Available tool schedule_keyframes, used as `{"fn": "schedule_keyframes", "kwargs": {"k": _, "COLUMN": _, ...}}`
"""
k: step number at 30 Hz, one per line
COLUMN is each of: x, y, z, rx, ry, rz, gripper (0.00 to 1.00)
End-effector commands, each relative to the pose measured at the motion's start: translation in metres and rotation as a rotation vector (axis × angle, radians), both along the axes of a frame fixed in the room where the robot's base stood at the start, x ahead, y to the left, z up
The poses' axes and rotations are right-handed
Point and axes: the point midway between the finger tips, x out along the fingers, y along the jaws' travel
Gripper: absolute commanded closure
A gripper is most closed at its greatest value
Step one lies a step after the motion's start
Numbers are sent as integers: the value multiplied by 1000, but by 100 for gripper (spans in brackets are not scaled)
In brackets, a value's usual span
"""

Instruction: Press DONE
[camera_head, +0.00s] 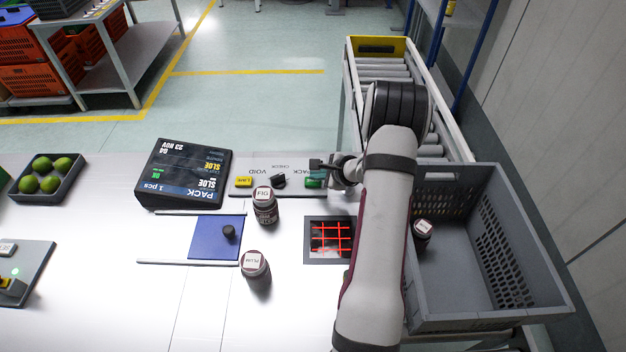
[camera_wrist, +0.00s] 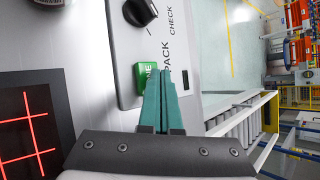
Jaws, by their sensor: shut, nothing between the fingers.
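The green button (camera_head: 314,183) sits at the right end of a grey control panel (camera_head: 262,189). In the wrist view the green button (camera_wrist: 140,76) shows part of its lettering, ending in "NE", near the word PACK. My gripper (camera_head: 318,165) is over the panel's right end, close to the button. In the wrist view my gripper's fingers (camera_wrist: 162,73) are together and empty, their tips right beside the button and partly covering it. I cannot tell whether they touch it.
The panel also has a black knob (camera_head: 279,181) and a yellow button (camera_head: 244,182). A screen (camera_head: 184,172) stands left. Jars labelled FIG (camera_head: 265,207) and PLUM (camera_head: 254,266) stand in front. A grey tote (camera_head: 487,318) with one jar (camera_head: 422,232) is right.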

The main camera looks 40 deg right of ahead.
Motion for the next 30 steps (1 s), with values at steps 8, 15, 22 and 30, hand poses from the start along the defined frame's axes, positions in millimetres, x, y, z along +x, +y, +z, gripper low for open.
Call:
{"fn": "schedule_keyframes", "kwargs": {"k": 8, "x": 0, "y": 0, "z": -3, "rx": -1, "ry": 0, "rz": 1, "gripper": 100}}
{"fn": "schedule_keyframes", "kwargs": {"k": 15, "x": 0, "y": 0, "z": -6, "rx": 0, "ry": 0, "rz": 0, "gripper": 100}}
{"fn": "schedule_keyframes", "kwargs": {"k": 22, "x": 0, "y": 0, "z": -9, "rx": 1, "ry": 1, "rz": 1, "gripper": 100}}
{"fn": "schedule_keyframes", "kwargs": {"k": 30, "x": 0, "y": 0, "z": -9, "rx": 1, "ry": 1, "rz": 1, "gripper": 100}}
